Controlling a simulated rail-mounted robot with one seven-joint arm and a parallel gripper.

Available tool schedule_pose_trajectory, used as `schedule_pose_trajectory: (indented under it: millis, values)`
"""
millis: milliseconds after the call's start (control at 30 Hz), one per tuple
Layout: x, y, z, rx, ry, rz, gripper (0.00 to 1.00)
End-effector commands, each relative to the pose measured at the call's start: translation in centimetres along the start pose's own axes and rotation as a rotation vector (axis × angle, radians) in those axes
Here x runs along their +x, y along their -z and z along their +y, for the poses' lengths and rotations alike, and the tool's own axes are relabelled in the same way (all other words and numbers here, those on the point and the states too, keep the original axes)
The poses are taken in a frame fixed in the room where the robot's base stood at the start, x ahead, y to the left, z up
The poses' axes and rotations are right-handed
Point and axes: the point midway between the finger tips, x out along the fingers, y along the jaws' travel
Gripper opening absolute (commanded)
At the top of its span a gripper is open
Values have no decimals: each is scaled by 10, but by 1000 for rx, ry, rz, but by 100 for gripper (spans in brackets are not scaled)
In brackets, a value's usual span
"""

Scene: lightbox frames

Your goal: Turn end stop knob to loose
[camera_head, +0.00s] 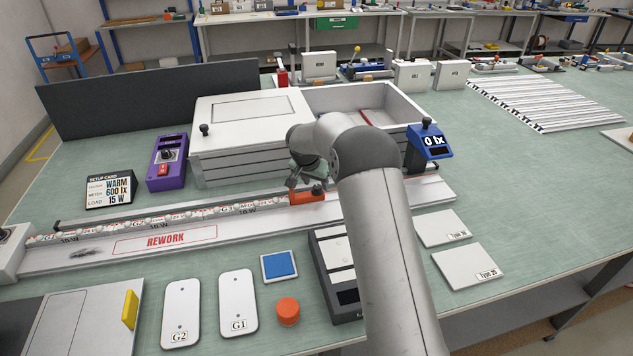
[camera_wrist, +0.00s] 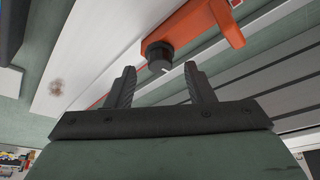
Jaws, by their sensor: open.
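The orange end stop (camera_head: 309,196) sits near the right end of the long white rail marked REWORK. In the wrist view the orange end stop (camera_wrist: 205,20) carries a dark round knob (camera_wrist: 158,54) with a pale-edged mark on it. My gripper (camera_wrist: 160,72) is open, and the knob appears in the gap between its two fingertips, with space on both sides. I cannot tell how deep the knob lies between the fingers. In the head view my gripper (camera_head: 303,178) is just above and behind the end stop, and my arm hides part of the area. The knob's setting is not readable.
A white rail (camera_head: 165,240) holds a row of small round parts. Behind it stand a white box (camera_head: 250,120), a purple device (camera_head: 167,160) and a blue 0 lx meter (camera_head: 430,140). In front lie white plates (camera_head: 238,300), an orange puck (camera_head: 288,311) and a blue-topped square (camera_head: 279,265).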

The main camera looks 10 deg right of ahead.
Motion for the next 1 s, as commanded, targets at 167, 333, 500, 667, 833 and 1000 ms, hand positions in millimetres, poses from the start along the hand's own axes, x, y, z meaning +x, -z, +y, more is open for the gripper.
schedule_pose_trajectory:
  millis: [167, 333, 500, 667, 833, 1000]
  values:
    - [18, 1, 0, 1, 0, 0, 48]
    - [23, 0, 0, 1, 1, 1, 48]
    - [23, 0, 0, 1, 1, 1, 48]
    - [23, 0, 0, 1, 1, 1, 9]
    - [23, 0, 0, 0, 1, 1, 3]
    - [23, 0, 0, -21, 10, 1, 4]
